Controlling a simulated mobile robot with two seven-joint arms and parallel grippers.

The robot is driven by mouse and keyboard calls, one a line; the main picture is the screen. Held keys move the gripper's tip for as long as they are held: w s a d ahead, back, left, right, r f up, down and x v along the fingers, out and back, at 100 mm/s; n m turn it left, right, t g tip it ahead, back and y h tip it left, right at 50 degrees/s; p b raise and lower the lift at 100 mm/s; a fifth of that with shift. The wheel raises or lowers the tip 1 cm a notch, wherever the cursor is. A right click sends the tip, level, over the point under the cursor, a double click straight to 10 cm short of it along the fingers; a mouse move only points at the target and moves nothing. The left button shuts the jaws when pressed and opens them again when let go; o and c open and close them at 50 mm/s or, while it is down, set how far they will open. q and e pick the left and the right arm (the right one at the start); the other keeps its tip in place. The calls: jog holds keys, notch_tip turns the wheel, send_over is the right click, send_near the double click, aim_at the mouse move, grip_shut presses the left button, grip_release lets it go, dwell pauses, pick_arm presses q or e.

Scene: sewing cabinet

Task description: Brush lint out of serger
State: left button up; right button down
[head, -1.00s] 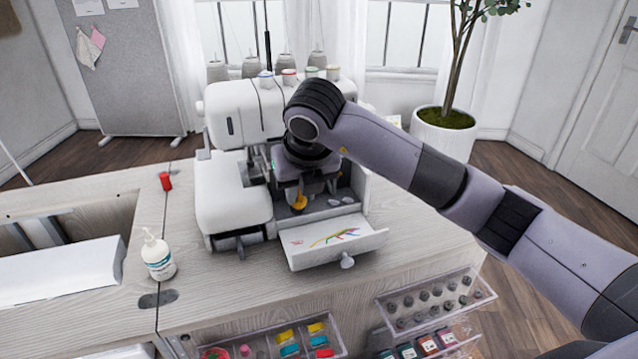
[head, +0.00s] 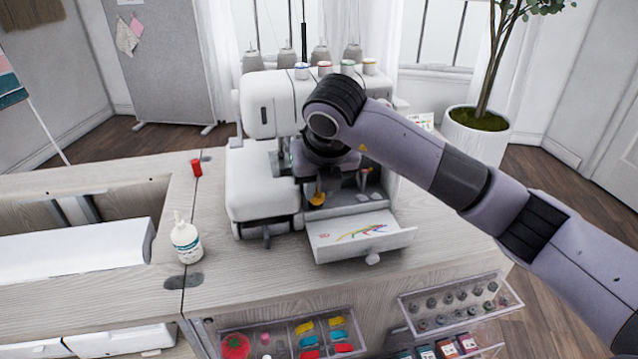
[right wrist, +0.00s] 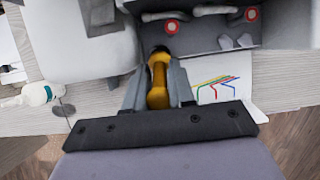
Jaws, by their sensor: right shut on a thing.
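The white serger (head: 262,185) stands on the cabinet top with its front open, showing a grey cavity (head: 375,193). Its front cover (head: 335,250) is folded down and bears a coloured threading diagram. My right gripper (head: 317,190) is in front of the cavity's left part, pointing down. It is shut on a brush with a yellow handle (right wrist: 158,82). The brush's dark tip points into the cavity; whether it touches anything there, I cannot tell. Grey lint tufts (right wrist: 226,42) lie on the cavity floor, to the right of the brush in the right wrist view. My left gripper is out of view.
A white pump bottle (head: 186,240) and a red spool (head: 197,168) stand left of the serger. Thread cones (head: 320,57) rise behind it. Clear trays of sewing supplies (head: 285,335) jut from the cabinet front. A potted plant (head: 475,135) stands behind at right.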

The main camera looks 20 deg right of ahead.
jog(key=shift+f, duration=0.3)
jog(key=shift+d, duration=0.1)
jog(key=shift+d+r+b, duration=0.15)
jog(key=shift+d+b, duration=0.15)
jog(key=shift+d, duration=0.65)
jog(key=shift+d, duration=0.15)
jog(key=shift+s+d, duration=0.1)
jog(key=shift+d, duration=0.8)
jog(key=shift+d+b, duration=0.1)
jog(key=shift+b, duration=0.2)
jog(key=shift+d, duration=1)
jog(key=shift+f, duration=0.2)
